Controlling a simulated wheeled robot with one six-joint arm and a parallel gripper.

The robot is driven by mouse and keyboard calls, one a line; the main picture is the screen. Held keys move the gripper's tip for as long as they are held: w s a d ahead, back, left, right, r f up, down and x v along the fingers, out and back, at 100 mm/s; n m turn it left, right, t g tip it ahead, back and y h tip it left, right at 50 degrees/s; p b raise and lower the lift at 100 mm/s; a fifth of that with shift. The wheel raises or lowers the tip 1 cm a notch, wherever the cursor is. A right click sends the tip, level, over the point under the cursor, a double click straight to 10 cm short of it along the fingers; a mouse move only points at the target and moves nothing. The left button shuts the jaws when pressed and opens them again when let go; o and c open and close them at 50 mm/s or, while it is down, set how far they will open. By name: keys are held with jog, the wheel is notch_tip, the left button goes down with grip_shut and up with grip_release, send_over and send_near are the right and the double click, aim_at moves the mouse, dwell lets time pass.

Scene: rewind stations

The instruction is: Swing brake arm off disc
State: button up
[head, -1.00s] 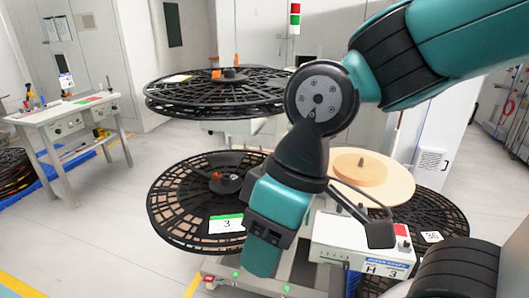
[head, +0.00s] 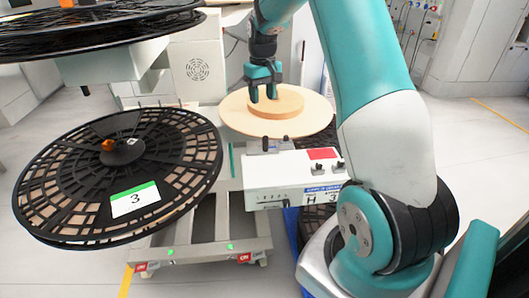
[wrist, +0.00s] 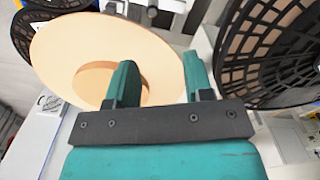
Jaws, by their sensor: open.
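The beige disc (head: 235,119), with a smaller raised round hub (head: 276,104) on it, lies flat behind the control box. My gripper (head: 262,96) is open, its two teal fingers pointing down over the hub. In the wrist view the fingers (wrist: 158,75) are apart, with the disc (wrist: 60,55) beyond them and nothing held. A small grey fitting with dark upright pins (head: 266,144) sits at the disc's front edge; I cannot tell whether it is the brake arm.
A black reel with label 3 (head: 55,205) stands left of the disc, with another black reel (head: 100,30) above it. The white control box (head: 290,178) with a red patch is in front of the disc. Open floor (head: 470,150) lies to the right.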

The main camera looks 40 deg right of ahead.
aim_at(265, 136)
jog(key=f, duration=1.2)
jog(key=d+f, duration=0.1)
jog(key=f, duration=0.5)
jog(key=shift+w+d+f, duration=0.1)
grip_shut()
